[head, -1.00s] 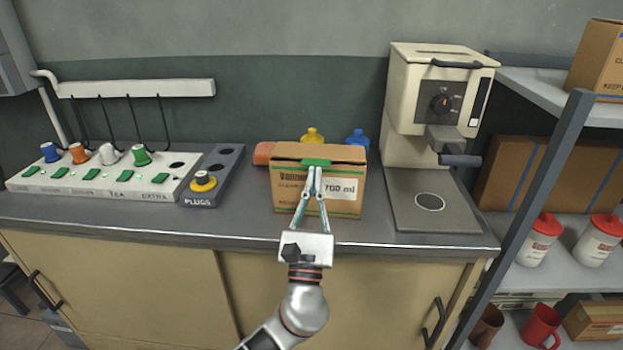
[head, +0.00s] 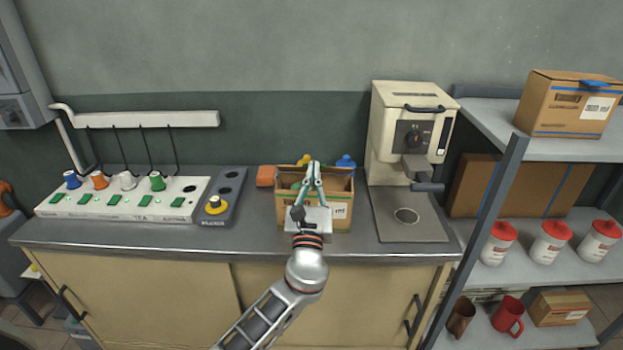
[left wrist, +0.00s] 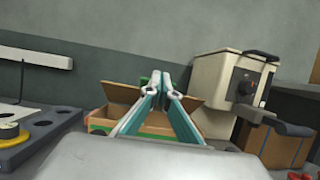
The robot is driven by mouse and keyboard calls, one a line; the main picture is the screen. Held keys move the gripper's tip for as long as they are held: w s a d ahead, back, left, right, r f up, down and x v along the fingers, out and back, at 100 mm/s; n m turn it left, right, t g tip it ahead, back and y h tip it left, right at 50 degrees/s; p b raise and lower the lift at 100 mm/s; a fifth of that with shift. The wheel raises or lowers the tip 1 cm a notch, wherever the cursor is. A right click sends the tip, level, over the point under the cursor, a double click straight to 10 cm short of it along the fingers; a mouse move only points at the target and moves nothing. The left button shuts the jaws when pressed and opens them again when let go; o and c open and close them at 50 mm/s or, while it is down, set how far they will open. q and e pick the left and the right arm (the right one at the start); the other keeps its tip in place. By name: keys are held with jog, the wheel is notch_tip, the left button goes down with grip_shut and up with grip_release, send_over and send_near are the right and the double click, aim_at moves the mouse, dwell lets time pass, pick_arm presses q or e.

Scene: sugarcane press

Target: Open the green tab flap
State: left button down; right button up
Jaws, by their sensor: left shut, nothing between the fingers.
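The cardboard box (head: 340,222) stands on the counter with its top open, and its inside shows in the head view. In the left wrist view, brown flaps (left wrist: 119,91) stand raised at the box's top, and a bit of green (left wrist: 144,81) shows beside my fingertips. That is probably the green tab, mostly hidden by the fingers. My left gripper (head: 313,166) is shut and empty, with its fingertips over the open box toward its back. Whether it touches a flap I cannot tell. My right gripper is not in view.
A cream machine (head: 395,135) with a base plate stands to the right of the box. A grey plug block (head: 229,186) and a white strip (head: 70,210) with coloured plugs lie to the left. Yellow and blue bottles (head: 346,161) stand behind the box. Shelves are at the far right.

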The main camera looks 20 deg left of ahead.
pick_arm(q)
jog(key=w+r, duration=0.2)
jog(key=w+a+r+p, duration=0.1)
jog(key=w+r, duration=0.1)
jog(key=shift+w+a+r, duration=0.1)
jog(key=shift+w+r, duration=0.2)
jog(key=shift+w, duration=0.1)
jog(key=shift+w+r, duration=0.15)
jog(key=shift+w, duration=0.35)
jog(key=shift+s+a, duration=0.1)
dwell(0.7)
